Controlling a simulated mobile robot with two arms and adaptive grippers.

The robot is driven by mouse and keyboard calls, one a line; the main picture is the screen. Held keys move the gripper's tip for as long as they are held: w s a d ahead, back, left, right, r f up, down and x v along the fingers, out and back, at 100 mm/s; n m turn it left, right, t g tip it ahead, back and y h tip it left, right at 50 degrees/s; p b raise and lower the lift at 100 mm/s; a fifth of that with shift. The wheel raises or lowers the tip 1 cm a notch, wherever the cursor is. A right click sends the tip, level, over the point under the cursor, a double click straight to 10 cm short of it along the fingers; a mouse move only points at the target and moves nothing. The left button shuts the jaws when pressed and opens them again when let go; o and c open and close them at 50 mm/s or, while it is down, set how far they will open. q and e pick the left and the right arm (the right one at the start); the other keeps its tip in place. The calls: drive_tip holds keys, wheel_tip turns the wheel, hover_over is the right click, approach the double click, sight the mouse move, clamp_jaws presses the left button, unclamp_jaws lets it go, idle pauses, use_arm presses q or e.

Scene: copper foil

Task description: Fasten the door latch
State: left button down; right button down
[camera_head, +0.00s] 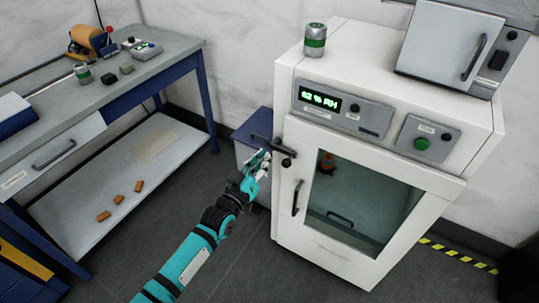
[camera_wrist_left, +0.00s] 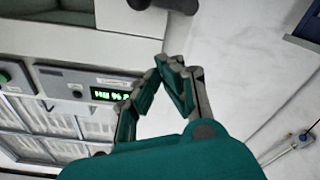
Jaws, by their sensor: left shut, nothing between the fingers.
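The white cabinet door (camera_head: 330,245) has a large glass window and a dark vertical handle (camera_head: 297,198). It looks closed or nearly closed; a small gap cannot be ruled out. The black door latch (camera_head: 280,146) sits at the door's upper left edge, with its lever pointing left, away from the door. My left gripper (camera_head: 263,158) is just left of and below the latch, apart from the door handle. In the left wrist view its fingertips (camera_wrist_left: 172,66) meet with nothing between them. A dark part (camera_wrist_left: 165,5), likely the latch, shows beyond them at the top edge. Contact cannot be told.
The cabinet's humidity display (camera_head: 320,99) is above the door, with a green button (camera_head: 421,143) to its right. A green-banded can (camera_head: 315,39) stands on top. A blue-grey box (camera_head: 250,130) is behind my gripper. A workbench (camera_head: 110,95) stands at the left.

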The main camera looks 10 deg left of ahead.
use_arm(q)
drive_tip(key=v, duration=0.6)
drive_tip(key=shift+s+d, duration=0.2)
drive_tip(key=shift+s, duration=0.1)
use_arm(e)
drive_tip(key=shift+w+a+f, duration=0.2)
drive_tip(key=shift+w+f, duration=0.15)
drive_tip(key=shift+f, duration=0.15)
use_arm(q)
drive_tip(key=shift+f, duration=0.1)
use_arm(e)
drive_tip(key=shift+s+d, duration=0.1)
drive_tip(key=shift+d, duration=0.1)
